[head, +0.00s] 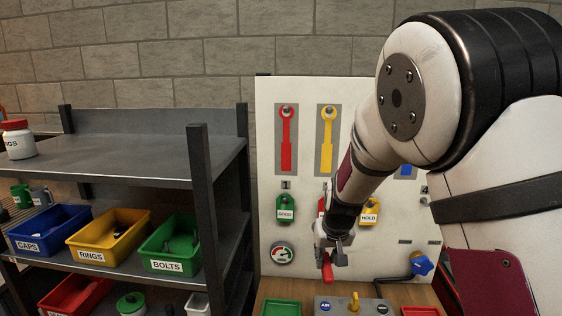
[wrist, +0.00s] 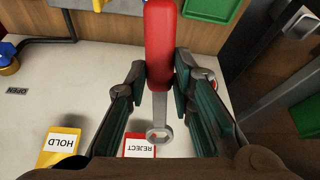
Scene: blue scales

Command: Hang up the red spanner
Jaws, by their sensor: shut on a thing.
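My gripper (head: 331,248) is shut on a red-handled spanner and holds it in front of the white board (head: 260,225), above the bench. In the head view only the red handle (head: 328,270) shows clearly below the jaws. In the wrist view the red spanner (wrist: 160,45) lies between the two fingers, with its grey metal ring end (wrist: 160,132) pointing toward the camera side. On the board a red spanner shape (head: 287,145) and a yellow spanner shape (head: 327,145) stand upright on grey panels, each with a round peg at its top. I cannot tell whether these shapes are painted.
A gauge (head: 282,254) and blue knob (head: 422,265) sit low. A switch box (head: 340,305) and green tray (head: 281,308) stand below. A shelf with bins (head: 108,238) is left.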

